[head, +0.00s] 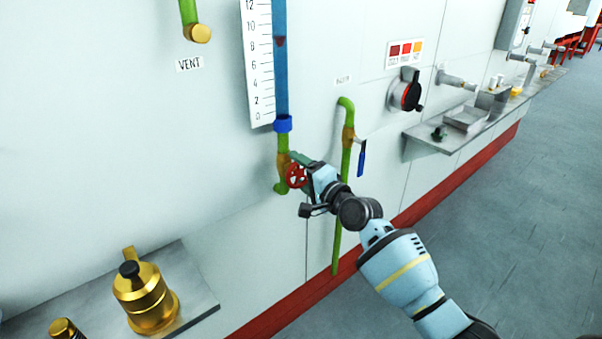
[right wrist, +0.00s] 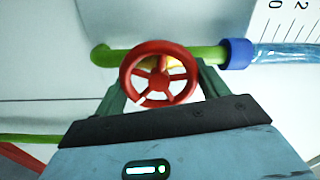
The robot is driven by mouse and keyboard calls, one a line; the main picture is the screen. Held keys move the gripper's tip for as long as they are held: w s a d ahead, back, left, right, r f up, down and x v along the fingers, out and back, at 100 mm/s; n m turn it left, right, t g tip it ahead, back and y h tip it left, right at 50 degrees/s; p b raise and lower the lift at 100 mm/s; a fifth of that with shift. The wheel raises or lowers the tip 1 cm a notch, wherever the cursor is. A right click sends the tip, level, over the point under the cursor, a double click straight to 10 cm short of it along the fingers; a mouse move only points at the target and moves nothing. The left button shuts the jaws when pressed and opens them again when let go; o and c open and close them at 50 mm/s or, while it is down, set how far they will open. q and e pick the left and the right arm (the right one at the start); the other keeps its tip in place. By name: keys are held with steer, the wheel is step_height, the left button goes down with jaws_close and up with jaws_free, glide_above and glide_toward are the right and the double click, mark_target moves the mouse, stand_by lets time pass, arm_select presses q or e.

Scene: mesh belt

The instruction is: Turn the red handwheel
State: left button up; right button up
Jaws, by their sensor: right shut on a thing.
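The red handwheel (head: 294,176) sits on the brass valve at the foot of the sight glass pipe, on the wall left of my right gripper. My right gripper (head: 300,170) reaches it from the right and is shut on it. In the right wrist view the red handwheel (right wrist: 159,75) shows its rim and spokes between the two green fingers (right wrist: 158,88), one on each side. The fingertips are partly hidden behind the wheel. My left gripper is not in view.
A green pipe with a blue lever (head: 361,158) stands just right of the wheel. A scale (head: 258,60) and blue tube rise above it. A steel shelf (head: 440,138) is at right. A brass pot (head: 146,295) stands on a ledge at lower left.

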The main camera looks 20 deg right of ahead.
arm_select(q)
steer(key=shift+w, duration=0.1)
arm_select(e)
steer(key=o, duration=1)
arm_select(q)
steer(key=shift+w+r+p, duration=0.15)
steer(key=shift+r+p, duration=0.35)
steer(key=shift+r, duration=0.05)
arm_select(e)
steer(key=shift+v, duration=3.95)
